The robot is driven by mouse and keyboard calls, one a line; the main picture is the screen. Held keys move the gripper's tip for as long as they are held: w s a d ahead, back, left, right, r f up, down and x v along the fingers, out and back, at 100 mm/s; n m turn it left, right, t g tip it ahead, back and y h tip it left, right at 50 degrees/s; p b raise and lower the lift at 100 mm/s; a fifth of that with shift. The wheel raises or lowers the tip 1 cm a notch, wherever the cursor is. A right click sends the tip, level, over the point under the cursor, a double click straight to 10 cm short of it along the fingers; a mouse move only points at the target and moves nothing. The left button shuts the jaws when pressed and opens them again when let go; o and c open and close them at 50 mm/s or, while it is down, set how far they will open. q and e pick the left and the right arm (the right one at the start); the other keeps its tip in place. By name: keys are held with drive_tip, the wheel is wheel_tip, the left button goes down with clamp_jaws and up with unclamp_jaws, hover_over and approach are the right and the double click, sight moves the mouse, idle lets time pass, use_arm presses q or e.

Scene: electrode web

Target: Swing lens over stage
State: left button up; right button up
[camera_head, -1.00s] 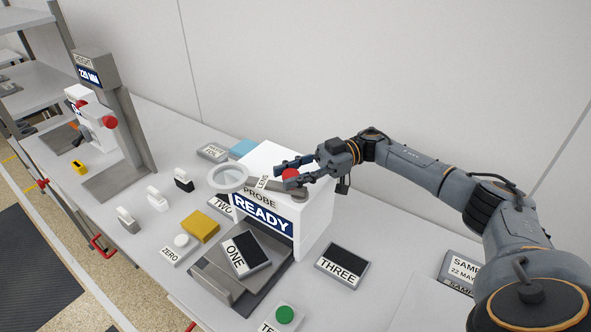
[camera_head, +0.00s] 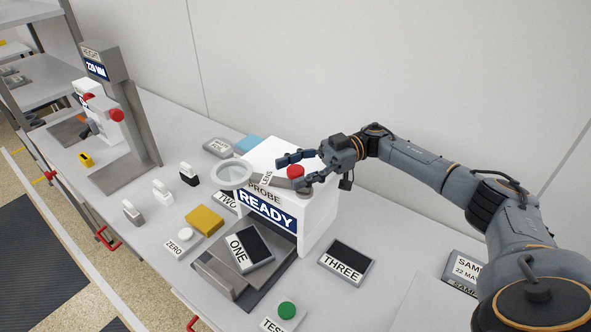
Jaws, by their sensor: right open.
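The lens (camera_head: 232,174) is a round glass in a pale ring on a grey arm, beside the top left edge of the white PROBE box (camera_head: 316,218). Its arm runs right to a pivot with a red knob (camera_head: 296,171). The box display reads READY. Below its front is a grey stage (camera_head: 217,273) with a sample marked ONE (camera_head: 247,249) on it. The lens ring is outside the box's left edge, higher than the stage. My right gripper (camera_head: 292,173) is open, its fingers either side of the red knob in this view; contact cannot be told. My left gripper is not in view.
A green TEST button (camera_head: 287,309), a ZERO button (camera_head: 183,241) and a yellow block (camera_head: 205,220) are nearby. A grey height stand (camera_head: 137,122) stands at left.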

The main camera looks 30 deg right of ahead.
drive_tip(key=d, duration=0.7)
drive_tip(key=shift+d, duration=0.25)
